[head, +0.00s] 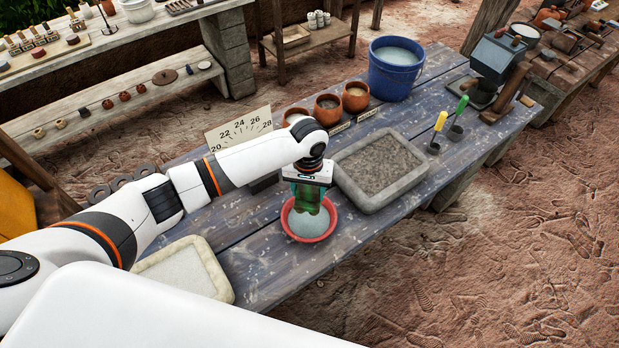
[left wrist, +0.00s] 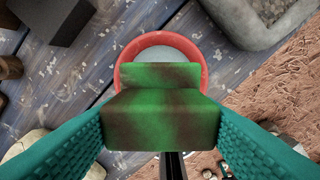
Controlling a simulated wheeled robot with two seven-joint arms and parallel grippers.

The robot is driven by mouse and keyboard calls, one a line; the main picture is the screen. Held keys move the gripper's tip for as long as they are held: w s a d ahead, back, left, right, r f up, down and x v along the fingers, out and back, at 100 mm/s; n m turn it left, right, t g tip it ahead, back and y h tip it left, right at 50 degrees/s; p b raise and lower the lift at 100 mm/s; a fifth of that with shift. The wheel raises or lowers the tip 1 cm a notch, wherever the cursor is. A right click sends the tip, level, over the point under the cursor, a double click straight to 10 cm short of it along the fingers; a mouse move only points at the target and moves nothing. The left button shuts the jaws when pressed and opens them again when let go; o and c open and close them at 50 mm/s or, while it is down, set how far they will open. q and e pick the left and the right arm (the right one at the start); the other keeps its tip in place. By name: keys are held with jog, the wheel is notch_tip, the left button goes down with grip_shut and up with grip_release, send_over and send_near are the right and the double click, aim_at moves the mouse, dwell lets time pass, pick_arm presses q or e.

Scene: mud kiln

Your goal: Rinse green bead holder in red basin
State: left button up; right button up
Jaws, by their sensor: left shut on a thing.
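The red basin (head: 309,226) stands on the blue-grey plank table and holds pale, cloudy liquid. In the left wrist view its rim (left wrist: 125,76) shows behind the held piece. My left gripper (head: 307,190) points down over the basin and is shut on the green bead holder (head: 305,206). In the left wrist view the green bead holder (left wrist: 160,112) is a stepped block with brown, muddy patches, between the teal finger pads. It is above or at the liquid; I cannot tell whether it touches. My right gripper is not in view.
A grey-rimmed tray of gravel (head: 347,181) sits close right of the basin, and a pale tray (head: 226,290) at the left. Brown pots (head: 328,98), a blue bucket (head: 395,87) and a number card (head: 240,116) stand behind. The front table edge is near the basin.

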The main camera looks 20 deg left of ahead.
pick_arm(q)
jog(key=shift+w+f, duration=0.1)
jog(key=shift+f, duration=0.25)
jog(key=shift+d+f+b, duration=0.1)
jog(key=shift+f+b, duration=0.6)
jog(key=shift+b, duration=0.45)
notch_tip(320, 180, down, 3)
jog(key=b, duration=0.3)
jog(key=shift+r, duration=0.15)
jog(key=shift+f+b, duration=1.35)
jog(key=shift+f, duration=1.35)
jog(key=shift+r, duration=0.1)
notch_tip(320, 180, up, 8)
jog(key=p, duration=0.9)
dwell(0.6)
